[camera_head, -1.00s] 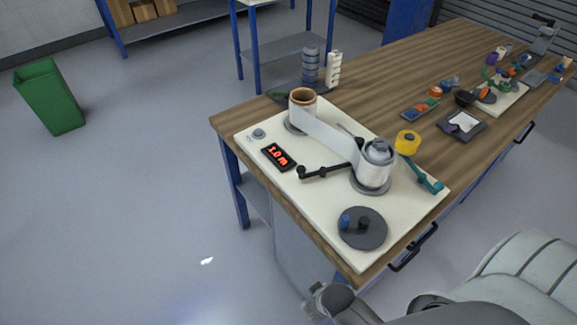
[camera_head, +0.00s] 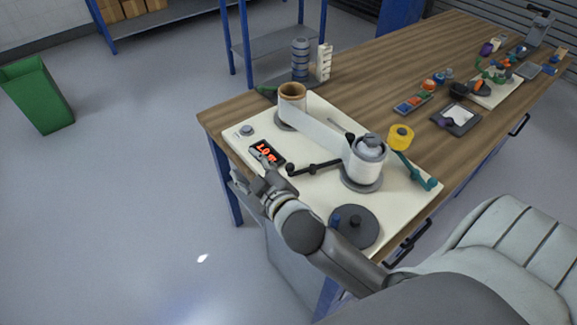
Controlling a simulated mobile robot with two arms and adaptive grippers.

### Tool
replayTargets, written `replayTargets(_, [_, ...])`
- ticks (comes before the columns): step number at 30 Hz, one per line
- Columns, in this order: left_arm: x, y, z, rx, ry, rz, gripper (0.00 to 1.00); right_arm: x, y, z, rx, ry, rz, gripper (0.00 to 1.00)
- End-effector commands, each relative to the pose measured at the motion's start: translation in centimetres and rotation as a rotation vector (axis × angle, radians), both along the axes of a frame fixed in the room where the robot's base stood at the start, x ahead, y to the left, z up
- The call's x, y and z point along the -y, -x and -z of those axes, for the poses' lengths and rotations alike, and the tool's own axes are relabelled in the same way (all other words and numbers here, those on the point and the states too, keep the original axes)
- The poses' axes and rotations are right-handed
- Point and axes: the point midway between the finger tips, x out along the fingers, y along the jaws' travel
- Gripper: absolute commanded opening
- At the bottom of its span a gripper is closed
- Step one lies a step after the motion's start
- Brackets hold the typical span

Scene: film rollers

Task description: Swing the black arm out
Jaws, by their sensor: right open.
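The black arm (camera_head: 316,167) lies over the cream board (camera_head: 318,193). Its knobbed free end is at the left, and its other end is close to the film roll on the right spindle (camera_head: 366,160). My right gripper (camera_head: 245,169) is open and empty, at the board's front left edge, to the left of the black arm's knob and apart from it. Part of it covers the board near the red-lit display (camera_head: 267,153). White film runs from the brown-cored roller (camera_head: 292,97) to the right spindle. My left gripper is not in view.
A dark disc with a blue knob (camera_head: 354,227) sits at the board's near end, partly behind my right arm. A teal arm (camera_head: 415,171) with a yellow roll (camera_head: 400,137) stands at the right. Small parts and trays lie farther along the wooden table (camera_head: 375,83).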

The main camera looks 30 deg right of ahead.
Motion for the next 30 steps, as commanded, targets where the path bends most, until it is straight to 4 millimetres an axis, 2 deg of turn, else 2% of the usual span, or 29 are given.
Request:
replayTargets(1, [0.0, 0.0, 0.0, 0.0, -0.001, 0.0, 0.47, -1.1, -1.6, -2.9, 0.118, 0.053, -0.054, 0.47])
replayTargets(3, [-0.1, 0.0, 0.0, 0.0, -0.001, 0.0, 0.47, -3.0, -3.1, -6.6, 0.273, 0.127, -0.138, 0.47])
replayTargets(6, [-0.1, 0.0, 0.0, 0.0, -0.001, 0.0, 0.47, -6.3, -3.9, -11.3, 0.478, 0.243, -0.274, 0.47])
replayTargets(10, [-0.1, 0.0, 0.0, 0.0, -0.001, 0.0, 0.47, -11.2, -3.4, -15.5, 0.712, 0.411, -0.477, 0.47])
replayTargets(14, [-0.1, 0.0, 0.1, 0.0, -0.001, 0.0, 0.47, -16.2, -1.6, -17.2, 0.899, 0.598, -0.711, 0.47])
replayTargets(17, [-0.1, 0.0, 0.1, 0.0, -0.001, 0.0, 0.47, -19.2, 0.1, -16.5, 1.0, 0.756, -0.907, 0.47])
replayTargets(19, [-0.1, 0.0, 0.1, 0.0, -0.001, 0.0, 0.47, -20.8, 1.1, -15.2, 1.046, 0.874, -1.051, 0.47])
replayTargets(22, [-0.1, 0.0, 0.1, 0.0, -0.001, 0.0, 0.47, -21.8, 2.2, -12.2, 1.068, 1.048, -1.263, 0.47])
replayTargets(26, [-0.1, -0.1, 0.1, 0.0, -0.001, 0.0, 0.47, -20.8, 2.5, -7.4, 1.009, 1.282, -1.543, 0.47])
replayTargets(29, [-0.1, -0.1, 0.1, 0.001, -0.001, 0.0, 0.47, -18.0, 2.0, -3.7, 0.89, 1.461, -1.75, 0.47])
replayTargets(30, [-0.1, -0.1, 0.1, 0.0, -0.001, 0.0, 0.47, -16.4, 1.6, -2.4, 0.823, 1.53, -1.829, 0.47])
